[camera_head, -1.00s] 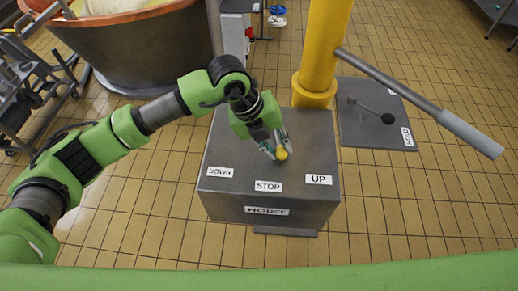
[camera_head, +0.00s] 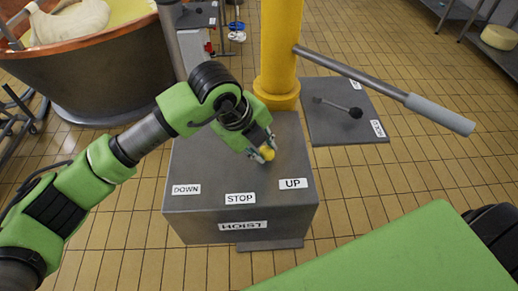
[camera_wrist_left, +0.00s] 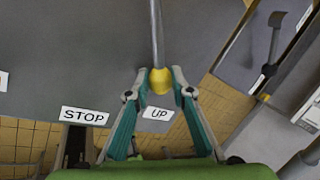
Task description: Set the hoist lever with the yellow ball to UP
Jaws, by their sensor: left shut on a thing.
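The hoist lever's yellow ball (camera_head: 267,153) is between the fingertips of my left gripper (camera_head: 262,149), above the grey hoist box (camera_head: 200,165). The left wrist view shows the ball (camera_wrist_left: 160,80) held between both fingers, with the lever's grey rod (camera_wrist_left: 157,32) running away from it. On the box are the labels DOWN (camera_head: 186,189), STOP (camera_head: 240,199) and UP (camera_head: 293,183). The ball sits between the STOP and UP directions, nearer UP. In the head view my gripper hides the lever's rod and base. My right gripper is out of view.
A yellow post (camera_head: 279,50) stands behind the box, with a grey-handled bar (camera_head: 440,113) reaching right. A second panel with a black-knobbed lever (camera_head: 355,112) lies to the right. A copper vat (camera_head: 95,70) stands at the back left.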

